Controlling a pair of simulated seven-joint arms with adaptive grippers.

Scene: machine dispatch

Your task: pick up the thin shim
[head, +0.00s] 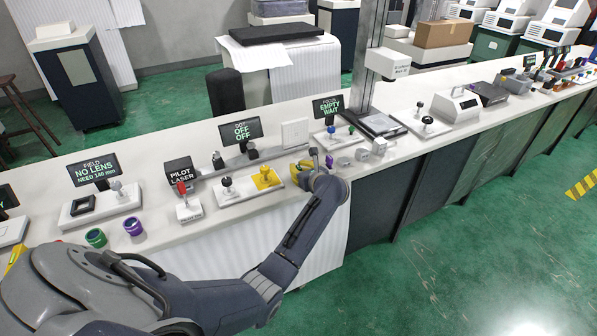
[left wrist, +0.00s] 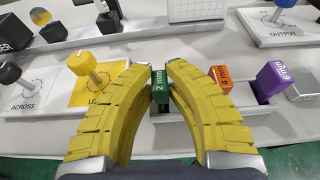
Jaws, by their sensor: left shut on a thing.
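A green shim (left wrist: 160,92) marked 2 mm stands between the yellow fingers of my left gripper (left wrist: 162,78) in the left wrist view. The fingers are shut on it, and it is at the left end of a pale slotted holder (left wrist: 262,107). An orange shim (left wrist: 221,75) marked 4 mm and a purple shim (left wrist: 274,78), which looks marked 6 mm, stand in the holder to its right. In the head view my left gripper (head: 302,168) is over the bench, and its wrist hides much of the holder. The purple shim also shows there (head: 329,161).
A yellow plate with a knob (head: 265,178) and a black knob (head: 227,185) are close left of my gripper. A FOCUS screen (head: 327,107) reads EMPTY WAIT. Small metal blocks (head: 362,154) lie to the right on the white bench. A camera stand (head: 380,70) rises behind.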

